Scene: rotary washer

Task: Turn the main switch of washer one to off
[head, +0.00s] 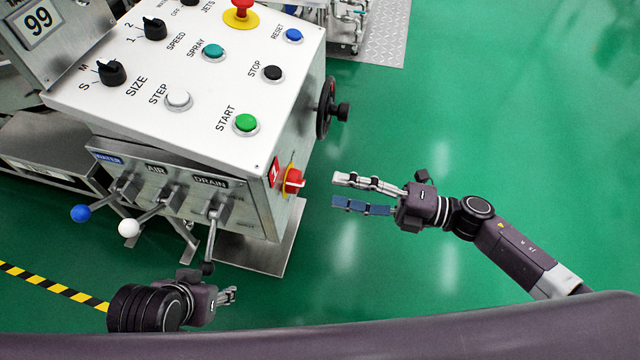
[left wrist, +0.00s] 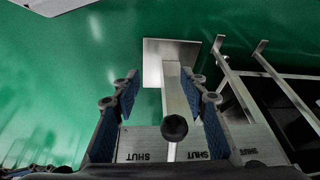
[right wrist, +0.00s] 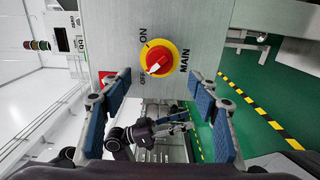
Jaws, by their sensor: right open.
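The main switch is a red knob on a yellow round plate (right wrist: 160,58). In the right wrist view it sits on a grey panel marked ON, OFF and MAIN. A white mark shows at the knob's lower left, on the OFF side; its exact setting is hard to tell. In the head view the switch (head: 293,181) is on the washer's right side, by a red "1" label (head: 274,171). My right gripper (head: 334,192) is open and empty, apart from the switch, to its right. My left gripper (head: 232,296) is open, below the DRAIN lever.
The DRAIN lever's black ball (left wrist: 174,128) shows between my left fingers in the left wrist view. A blue-balled lever (head: 81,213) and a white-balled lever (head: 129,228) stand left of it. A black handwheel (head: 326,108) juts out above the switch. Green floor at right is clear.

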